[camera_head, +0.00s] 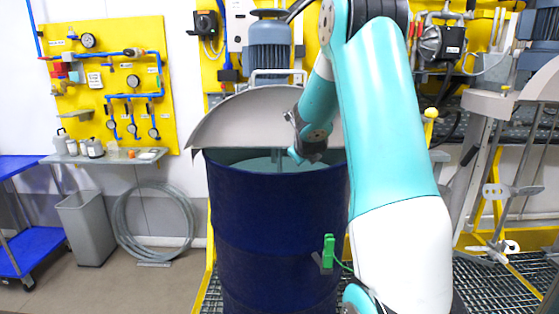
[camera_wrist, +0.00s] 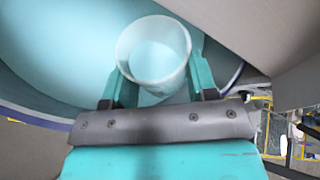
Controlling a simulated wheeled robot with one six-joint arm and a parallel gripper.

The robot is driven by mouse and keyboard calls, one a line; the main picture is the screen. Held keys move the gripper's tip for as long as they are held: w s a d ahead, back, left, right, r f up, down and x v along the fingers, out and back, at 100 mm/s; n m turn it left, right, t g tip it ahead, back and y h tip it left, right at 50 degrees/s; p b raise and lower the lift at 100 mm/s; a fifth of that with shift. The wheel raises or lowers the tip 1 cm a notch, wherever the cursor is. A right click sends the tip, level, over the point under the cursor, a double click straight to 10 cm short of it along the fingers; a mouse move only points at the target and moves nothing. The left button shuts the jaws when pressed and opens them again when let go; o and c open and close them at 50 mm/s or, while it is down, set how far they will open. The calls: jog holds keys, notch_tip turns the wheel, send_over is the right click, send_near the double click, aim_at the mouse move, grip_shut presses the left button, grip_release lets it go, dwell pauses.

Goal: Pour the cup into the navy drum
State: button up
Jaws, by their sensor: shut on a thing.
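The navy drum (camera_head: 270,235) stands upright in the middle of the head view. Its open top shows pale turquoise liquid, with a mixer shaft going down into it. In the wrist view the liquid (camera_wrist: 60,50) fills the upper left, and the drum's rim (camera_wrist: 40,117) curves below it. A whitish cup (camera_wrist: 153,50) is between the fingers of my gripper (camera_wrist: 160,76), which is shut on it over the drum's opening. I look into the cup's mouth; its contents and exact tilt are unclear. The cup is hidden in the head view, behind my wrist or arm.
A raised grey half-lid (camera_head: 245,118) stands behind the opening, with a mixer motor (camera_head: 270,45) above it; the lid also shows close at the right in the wrist view (camera_wrist: 225,25). A green clamp (camera_head: 328,250) is on the drum's front right. A grey bin (camera_head: 87,228) stands left.

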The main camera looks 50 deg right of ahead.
jog(key=shift+w+a+r+n+g+h+p, duration=0.3)
jog(key=shift+n+g+p, duration=0.2)
jog(key=shift+p, duration=0.7)
jog(key=shift+d+r+n+g+h+p, duration=0.1)
jog(key=shift+r+n+g+h+p, duration=0.4)
jog(key=shift+p, duration=0.85)
jog(key=shift+f+n+h+p, duration=0.3)
jog(key=shift+f+n+p, duration=0.3)
jog(key=shift+p, duration=0.25)
jog(key=shift+w+r+n+g+h+p, duration=0.1)
jog(key=shift+r+n+g+h+p, duration=0.3)
jog(key=shift+p, duration=1.05)
jog(key=shift+w+a+r+n+h+b, duration=0.15)
jog(key=shift+w+a+n+h+b, duration=0.3)
jog(key=shift+b, duration=1.2)
jog(key=shift+w+a+n+g, duration=0.15)
jog(key=shift+a+n+g, duration=0.05)
jog(key=shift+n+g, duration=0.1)
jog(key=shift+b, duration=0.3)
jog(key=shift+r+b, duration=0.1)
jog(key=shift+b, duration=0.2)
jog(key=shift+n, duration=0.25)
